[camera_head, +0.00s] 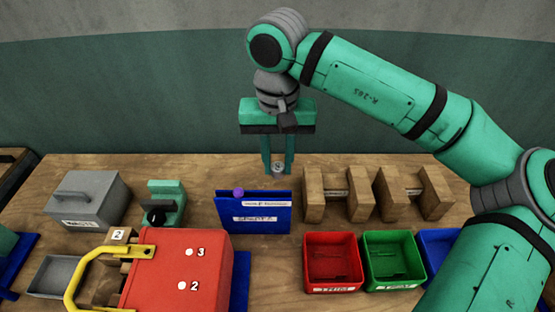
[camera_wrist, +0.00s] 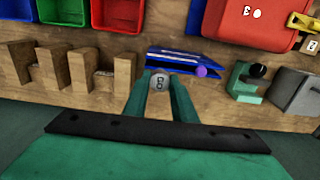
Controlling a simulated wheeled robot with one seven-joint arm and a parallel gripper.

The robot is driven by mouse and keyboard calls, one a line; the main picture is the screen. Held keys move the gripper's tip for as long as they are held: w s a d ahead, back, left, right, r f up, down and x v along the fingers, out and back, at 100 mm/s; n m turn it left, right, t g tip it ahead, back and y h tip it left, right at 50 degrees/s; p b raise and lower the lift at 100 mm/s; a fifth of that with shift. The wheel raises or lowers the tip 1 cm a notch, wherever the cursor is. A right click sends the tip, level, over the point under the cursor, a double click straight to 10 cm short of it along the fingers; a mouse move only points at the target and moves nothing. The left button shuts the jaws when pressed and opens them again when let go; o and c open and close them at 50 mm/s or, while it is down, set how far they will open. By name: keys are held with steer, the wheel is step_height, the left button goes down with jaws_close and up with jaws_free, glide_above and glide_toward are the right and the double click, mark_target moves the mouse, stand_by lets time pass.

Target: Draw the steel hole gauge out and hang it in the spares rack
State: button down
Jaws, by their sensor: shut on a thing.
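My gripper (camera_head: 278,171) hangs fingers down behind the blue rack, above the bench. Its fingers are shut on a small round grey metal piece, which I take to be the steel hole gauge (camera_head: 278,167). In the wrist view the gauge (camera_wrist: 159,82) shows dark marks on its end face, between the fingertips. The upright blue rack (camera_head: 252,228) has a white label that seems to read spares, too small to be sure. A purple ball (camera_head: 238,192) sits at its top edge; it also shows in the wrist view (camera_wrist: 201,71). The rack's inside is mostly hidden.
Two notched wooden stands (camera_head: 315,205) (camera_head: 437,190) are to the right. Red (camera_head: 333,288) and green (camera_head: 393,284) bins stand in front of them. A red press (camera_head: 178,255) with a yellow handle is front left. A green clamp-like tool (camera_head: 165,192) and grey box (camera_head: 88,205) are farther left.

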step_height(320, 180, down, 8)
steer(key=shift+r, duration=0.25)
stand_by(0.7)
stand_by(0.4)
steer(key=c, duration=1.4)
jaws_free()
step_height(320, 180, up, 10)
steer(key=shift+r, duration=0.35)
steer(key=shift+d, duration=0.1)
